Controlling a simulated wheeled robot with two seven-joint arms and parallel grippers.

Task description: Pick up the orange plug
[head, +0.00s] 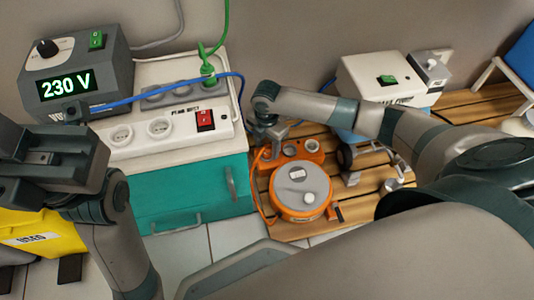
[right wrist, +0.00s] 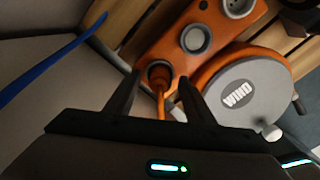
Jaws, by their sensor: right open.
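The orange plug (right wrist: 161,77) sits in the end socket of an orange socket block (right wrist: 212,22), with its orange cord running down toward my right gripper (right wrist: 159,80). The right gripper is open, with one dark finger on each side of the plug and cord; I cannot tell whether either touches. In the head view the right gripper (head: 268,128) is over the left end of the block (head: 314,157) and hides the plug. My left gripper (head: 45,160) is at the left, away from the plug; its jaw opening is unclear.
An orange cable reel (head: 301,187) with a grey top lies beside the block on a wooden slatted surface (head: 372,165). A teal case (head: 190,190) with a white socket panel and red switch (head: 205,119) stands left. A blue cable (head: 170,88) crosses above it. A white box (head: 375,75) stands behind.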

